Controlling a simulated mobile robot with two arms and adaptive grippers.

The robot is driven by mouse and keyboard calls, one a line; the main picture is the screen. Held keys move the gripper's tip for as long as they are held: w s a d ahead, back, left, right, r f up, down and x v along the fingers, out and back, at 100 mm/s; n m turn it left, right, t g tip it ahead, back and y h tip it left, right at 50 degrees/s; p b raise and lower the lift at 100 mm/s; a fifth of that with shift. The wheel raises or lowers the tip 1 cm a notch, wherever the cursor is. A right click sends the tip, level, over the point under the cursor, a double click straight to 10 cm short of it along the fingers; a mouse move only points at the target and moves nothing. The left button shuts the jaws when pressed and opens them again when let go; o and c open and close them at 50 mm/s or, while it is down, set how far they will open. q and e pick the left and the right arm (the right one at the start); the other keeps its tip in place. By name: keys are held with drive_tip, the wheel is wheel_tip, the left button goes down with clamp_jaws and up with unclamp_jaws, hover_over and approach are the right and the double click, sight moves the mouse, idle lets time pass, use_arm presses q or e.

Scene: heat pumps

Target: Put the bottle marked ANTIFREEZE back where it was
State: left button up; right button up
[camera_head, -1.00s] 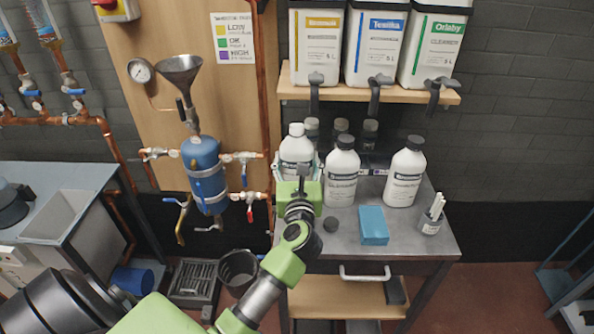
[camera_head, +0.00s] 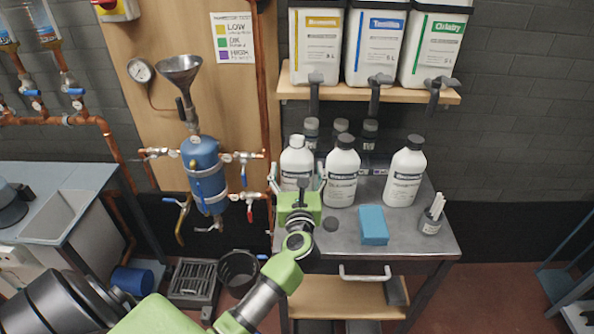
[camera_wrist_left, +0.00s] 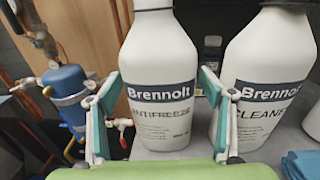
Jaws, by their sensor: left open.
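The white bottle marked ANTIFREEZE (camera_head: 297,160) stands upright at the back left of the grey cart top (camera_head: 350,236). Its neck and top are white, with no dark cap. My left gripper (camera_head: 297,184) is open, with one finger on each side of this bottle. In the left wrist view the ANTIFREEZE label (camera_wrist_left: 160,100) faces me between the spread fingers (camera_wrist_left: 160,108). The bottle's base is partly hidden behind my gripper. A CLEANER-type bottle (camera_wrist_left: 262,95) stands close to the right finger. My right gripper is not in view.
Two black-capped white bottles (camera_head: 342,178) (camera_head: 405,178) stand to the right. Small jars (camera_head: 370,133) stand behind. A shelf (camera_head: 355,92) with large canisters overhangs the back.

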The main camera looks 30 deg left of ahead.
use_arm(q)
drive_tip(key=shift+r, duration=0.15)
drive_tip(key=shift+s+d, duration=0.1)
drive_tip(key=shift+s, duration=0.05)
drive_tip(key=b+v, duration=0.2)
drive_tip(key=v, duration=0.9)
drive_tip(key=shift+s+d, duration=0.15)
drive_tip(key=shift+s, duration=0.2)
